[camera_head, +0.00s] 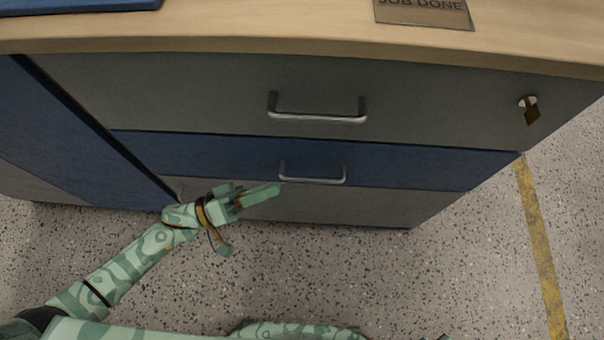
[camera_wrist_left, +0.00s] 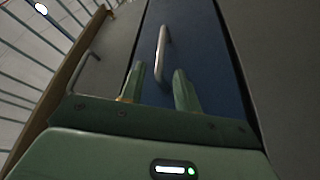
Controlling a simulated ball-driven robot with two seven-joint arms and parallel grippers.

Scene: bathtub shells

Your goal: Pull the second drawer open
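The second drawer (camera_head: 220,155) has a blue front under the grey top drawer, and it looks shut, flush with its neighbours. Its silver bar handle (camera_head: 313,181) is in the middle of the front. My left gripper (camera_head: 256,192) is just left of this handle in the head view. In the left wrist view the two green fingers (camera_wrist_left: 160,85) are apart with nothing between them. The handle (camera_wrist_left: 162,52) lies ahead of the fingertips there, roughly lined up with the gap, and appears untouched. My right gripper is in neither view.
The wooden top (camera_head: 250,25) carries a "JOB DONE" plate (camera_head: 424,12). Speckled floor (camera_head: 470,270) is clear at right, with a yellow line (camera_head: 540,250).

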